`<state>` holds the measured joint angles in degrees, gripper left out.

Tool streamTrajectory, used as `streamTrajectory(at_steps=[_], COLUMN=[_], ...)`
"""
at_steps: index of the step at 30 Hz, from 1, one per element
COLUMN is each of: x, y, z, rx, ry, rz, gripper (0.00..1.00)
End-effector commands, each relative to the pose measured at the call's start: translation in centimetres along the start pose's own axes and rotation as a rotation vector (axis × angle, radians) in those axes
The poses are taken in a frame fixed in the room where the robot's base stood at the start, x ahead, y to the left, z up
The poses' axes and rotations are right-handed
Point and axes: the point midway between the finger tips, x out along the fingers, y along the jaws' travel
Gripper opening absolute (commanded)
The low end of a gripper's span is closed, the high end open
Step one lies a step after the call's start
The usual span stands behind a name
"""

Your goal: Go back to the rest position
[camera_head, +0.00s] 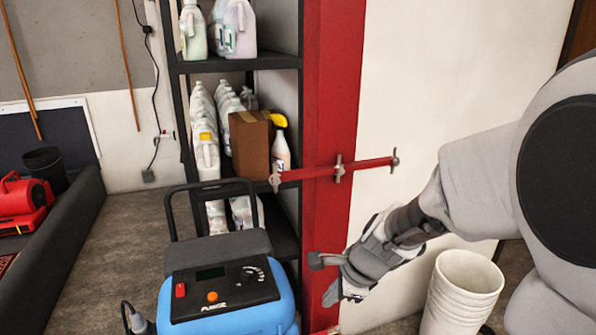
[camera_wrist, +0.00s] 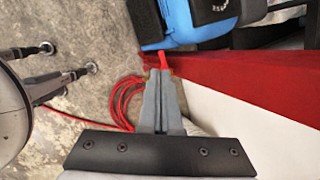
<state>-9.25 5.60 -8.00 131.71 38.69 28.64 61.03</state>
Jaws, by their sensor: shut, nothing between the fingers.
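My gripper (camera_head: 333,296) is in front of the red post (camera_head: 328,110), low in the head view, pointing down and to the left. In the wrist view my gripper (camera_wrist: 160,76) has its two grey fingers together with nothing between them. A small red part shows just beyond the fingertips; I cannot tell whether they touch it. My arm reaches in from the right side of the head view.
A blue machine (camera_head: 225,285) with a black handle stands left of my gripper. White stacked buckets (camera_head: 462,290) stand to its right. Behind are a black shelf (camera_head: 240,63) with bottles and a red horizontal bar (camera_head: 310,173). A red hose (camera_wrist: 118,100) lies on the floor.

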Motion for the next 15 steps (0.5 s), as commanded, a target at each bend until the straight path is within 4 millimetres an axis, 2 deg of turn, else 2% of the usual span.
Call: streamTrajectory(at_steps=[1, 3, 8, 15], x=[-2.0, -4.3, -9.1, -15.2], y=[0.2, 0.8, 2.7, 6.4], z=[0.5, 0.9, 1.2, 0.3], rx=[-0.108, -0.265, -0.621, -1.132], ry=[-0.005, -0.003, 0.03, 0.153], rz=[-0.016, -0.026, -0.043, -0.029], gripper=[0.0, 0.0, 0.0, 0.0])
